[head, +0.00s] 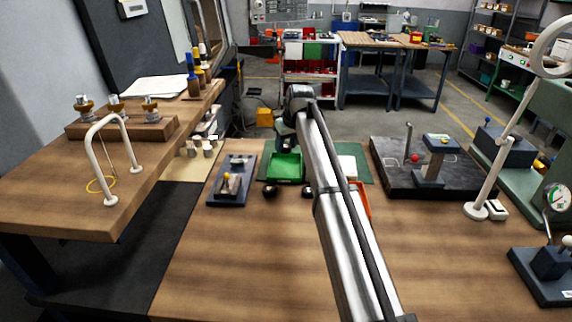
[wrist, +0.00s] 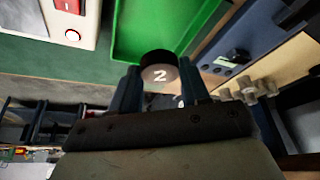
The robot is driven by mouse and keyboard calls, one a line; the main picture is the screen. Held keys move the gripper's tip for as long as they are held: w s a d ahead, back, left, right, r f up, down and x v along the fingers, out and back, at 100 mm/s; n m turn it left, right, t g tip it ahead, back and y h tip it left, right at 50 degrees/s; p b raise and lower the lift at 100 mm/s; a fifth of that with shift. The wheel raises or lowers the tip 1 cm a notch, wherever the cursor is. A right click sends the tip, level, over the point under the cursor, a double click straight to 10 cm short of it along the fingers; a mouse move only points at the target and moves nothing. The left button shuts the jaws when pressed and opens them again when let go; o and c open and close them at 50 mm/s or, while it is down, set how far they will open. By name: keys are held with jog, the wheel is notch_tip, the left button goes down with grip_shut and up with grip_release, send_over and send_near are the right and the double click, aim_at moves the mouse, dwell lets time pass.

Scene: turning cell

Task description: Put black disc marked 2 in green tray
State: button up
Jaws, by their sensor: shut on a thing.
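The black disc marked 2 (wrist: 160,74) is held between the two fingers of my gripper (wrist: 160,84) in the wrist view, with its white 2 facing the camera. The green tray (wrist: 128,40) lies just past the disc in that view, and the disc overlaps its edge in the picture. In the head view the green tray (head: 285,168) sits on the bench left of my arm. The gripper end is beyond the tray there, partly hidden by my arm, and the held disc cannot be made out.
Two dark round pieces (head: 270,191) lie in front of the tray. A blue fixture plate (head: 231,188) is left of it. A white box with a red button (wrist: 70,32) is beside the tray. A black plate with a post (head: 400,185) stands right.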

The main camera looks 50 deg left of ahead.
aim_at(284, 168)
jog(key=shift+f, duration=3.65)
jog(key=shift+f, duration=0.1)
jog(key=o, duration=1.2)
jog(key=v, duration=1.2)
